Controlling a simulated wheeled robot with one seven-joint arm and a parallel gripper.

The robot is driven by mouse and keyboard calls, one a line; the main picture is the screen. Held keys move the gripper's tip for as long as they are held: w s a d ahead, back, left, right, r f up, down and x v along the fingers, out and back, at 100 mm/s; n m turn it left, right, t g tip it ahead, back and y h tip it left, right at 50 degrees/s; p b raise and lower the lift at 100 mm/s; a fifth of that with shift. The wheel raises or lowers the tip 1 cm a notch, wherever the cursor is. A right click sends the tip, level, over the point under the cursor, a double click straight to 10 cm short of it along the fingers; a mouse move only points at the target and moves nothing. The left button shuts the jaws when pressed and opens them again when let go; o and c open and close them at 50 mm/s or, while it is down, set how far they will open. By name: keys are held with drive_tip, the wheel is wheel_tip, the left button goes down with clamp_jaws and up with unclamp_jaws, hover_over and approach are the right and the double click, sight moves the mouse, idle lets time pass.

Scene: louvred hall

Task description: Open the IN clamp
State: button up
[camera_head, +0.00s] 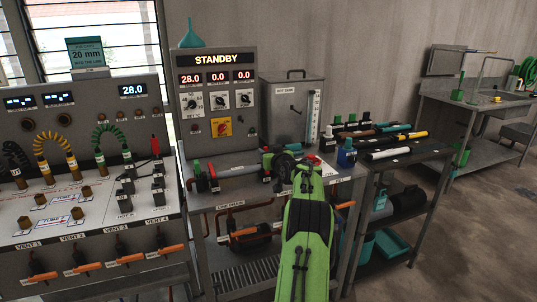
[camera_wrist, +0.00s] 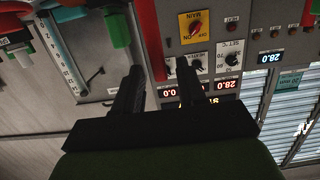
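A grey tube lies across the front of the middle bench in the head view, with a green clamp part (camera_head: 196,168) and a red part (camera_head: 213,176) at its left end and another green part (camera_head: 267,163) at its right end. I cannot read which one is marked IN. My gripper (camera_head: 286,163) is at the right end of this tube and partly hides it. A green part (camera_wrist: 116,28) and a red bar (camera_wrist: 148,35) show beyond the fingers there.
The STANDBY panel (camera_head: 216,88) stands behind the tube, and a grey tank (camera_head: 292,105) with a scale is to its right. A console (camera_head: 85,170) with orange-handled valves is at left. A rack of coloured tubes (camera_head: 385,138) is at right. Floor is clear at far right.

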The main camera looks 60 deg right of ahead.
drive_tip(key=v, duration=1.5)
drive_tip(key=shift+s+a+b, duration=0.2)
drive_tip(key=shift+s+b, duration=0.1)
drive_tip(key=shift+b, duration=0.1)
